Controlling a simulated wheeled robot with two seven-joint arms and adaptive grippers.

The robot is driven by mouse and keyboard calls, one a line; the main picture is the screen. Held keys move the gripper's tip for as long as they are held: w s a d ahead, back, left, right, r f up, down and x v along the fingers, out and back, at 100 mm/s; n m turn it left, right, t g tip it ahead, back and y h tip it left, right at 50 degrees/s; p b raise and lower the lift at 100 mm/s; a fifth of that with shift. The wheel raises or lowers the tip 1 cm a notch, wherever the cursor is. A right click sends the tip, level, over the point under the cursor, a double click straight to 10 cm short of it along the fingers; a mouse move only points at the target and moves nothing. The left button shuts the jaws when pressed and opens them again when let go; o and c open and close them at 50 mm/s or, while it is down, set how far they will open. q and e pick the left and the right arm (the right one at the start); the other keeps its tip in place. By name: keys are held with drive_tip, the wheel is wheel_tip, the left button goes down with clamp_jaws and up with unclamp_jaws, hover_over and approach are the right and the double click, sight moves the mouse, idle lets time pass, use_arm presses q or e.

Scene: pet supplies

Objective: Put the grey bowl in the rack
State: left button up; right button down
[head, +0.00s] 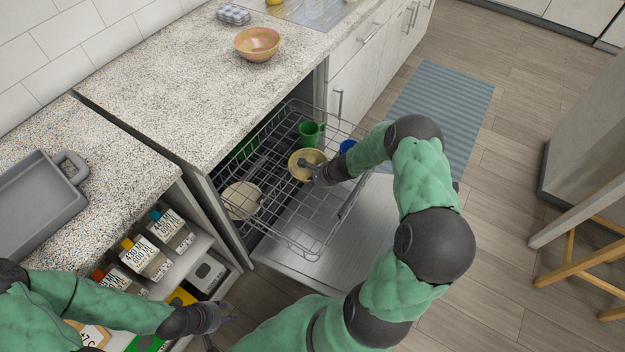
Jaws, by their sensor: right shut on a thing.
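The wire dish rack (290,238) is pulled out of the dishwasher under the counter. My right gripper (309,170) is over the rack and shut on the near rim of a bowl (296,160). This bowl looks pale yellow rather than grey; no plainly grey bowl shows. It is within the rack's outline; I cannot tell whether it touches the wires. My gripper hides part of its near side. My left gripper (219,324) is low at the bottom left, away from the rack, with its fingers apart and empty.
The rack also holds a green mug (310,131), a blue item (347,146) and a cream dish (241,200). The open dishwasher door (305,271) lies below. An orange-pink bowl (257,43) stands on the counter (180,85). A grey tray (36,205) and shelved boxes (147,258) are at left.

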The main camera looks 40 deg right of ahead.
drive_tip(key=shift+f, duration=0.15)
drive_tip(key=c, duration=1.4)
unclamp_jaws()
drive_tip(key=shift+r, duration=0.3)
drive_tip(key=p+v, duration=0.5)
drive_tip(key=v, duration=0.7)
drive_tip(key=shift+r, duration=0.35)
